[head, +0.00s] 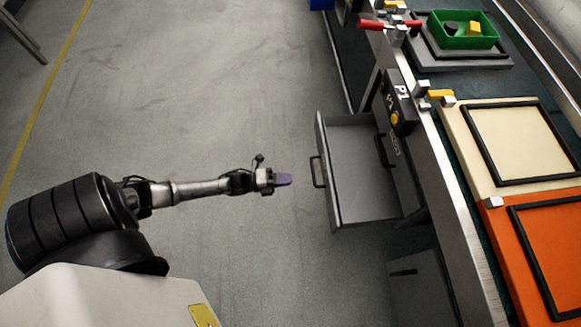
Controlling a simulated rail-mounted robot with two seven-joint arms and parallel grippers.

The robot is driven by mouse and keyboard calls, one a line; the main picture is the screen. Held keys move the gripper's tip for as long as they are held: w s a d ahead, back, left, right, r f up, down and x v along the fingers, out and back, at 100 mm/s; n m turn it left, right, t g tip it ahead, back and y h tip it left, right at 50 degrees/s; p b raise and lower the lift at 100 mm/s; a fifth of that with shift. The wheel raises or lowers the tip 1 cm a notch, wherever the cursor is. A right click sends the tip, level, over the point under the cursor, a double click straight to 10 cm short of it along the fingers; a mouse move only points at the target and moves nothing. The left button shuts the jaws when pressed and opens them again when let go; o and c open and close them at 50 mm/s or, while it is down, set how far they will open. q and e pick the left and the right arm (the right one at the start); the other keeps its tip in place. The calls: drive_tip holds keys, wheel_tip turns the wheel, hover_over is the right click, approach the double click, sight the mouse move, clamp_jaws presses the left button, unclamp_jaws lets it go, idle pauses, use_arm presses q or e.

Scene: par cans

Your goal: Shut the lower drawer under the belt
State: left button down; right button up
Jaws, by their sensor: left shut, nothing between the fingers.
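The lower drawer (362,182) is a grey, empty-looking drawer pulled out from under the belt bench, its front facing left. Its dark handle (317,171) stands out on the left of the drawer front. A short gap of floor shows between the fingertips and the handle. My right gripper is not in view.
The bench edge (447,190) runs down the right side. On it are a cream panel (480,185), an orange panel (500,235) and a green bin (463,43) with small blocks. A black control box (398,108) sits on its side. The floor at left is clear.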

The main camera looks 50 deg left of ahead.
sight(328, 175)
use_arm(q)
drive_tip(key=b+x, duration=0.4)
drive_tip(key=x, duration=0.6)
drive_tip(key=shift+w, duration=0.1)
drive_tip(key=shift+b+x, duration=0.35)
drive_tip(key=shift+x, duration=0.5)
drive_tip(key=shift+r, duration=0.1)
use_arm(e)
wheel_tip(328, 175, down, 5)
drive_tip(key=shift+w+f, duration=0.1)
use_arm(q)
drive_tip(key=shift+w, duration=0.15)
